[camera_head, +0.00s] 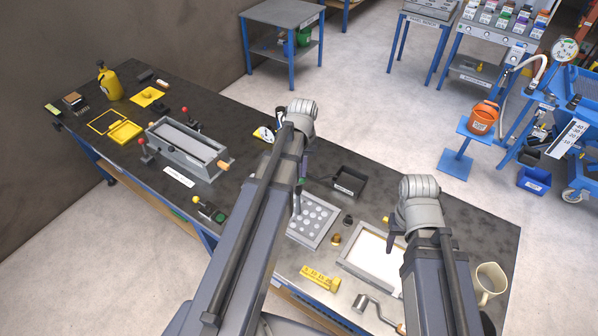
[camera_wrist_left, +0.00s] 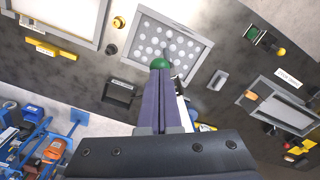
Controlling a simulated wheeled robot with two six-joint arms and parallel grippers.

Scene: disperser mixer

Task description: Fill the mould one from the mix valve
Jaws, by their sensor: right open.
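A tray with several round cavities (camera_head: 316,218) lies on the bench between my arms. It also shows at the top of the left wrist view (camera_wrist_left: 166,45). A grey box-shaped mould (camera_head: 188,148) with red knobs stands further left. Its label is too small to read, so I cannot tell which is mould one. My left gripper (camera_head: 299,184) is above the cavity tray, its jaws together at a green ball-shaped knob (camera_wrist_left: 160,63) with a thin metal rod. My right gripper (camera_head: 390,238) is open above a white-filled frame. I cannot identify the mix valve.
The white-filled frame (camera_head: 372,253), a small black bin (camera_head: 349,182), a yellow block (camera_head: 320,277) and a beige mug (camera_head: 489,281) are near my arms. A yellow canister (camera_head: 109,82) stands at the far left.

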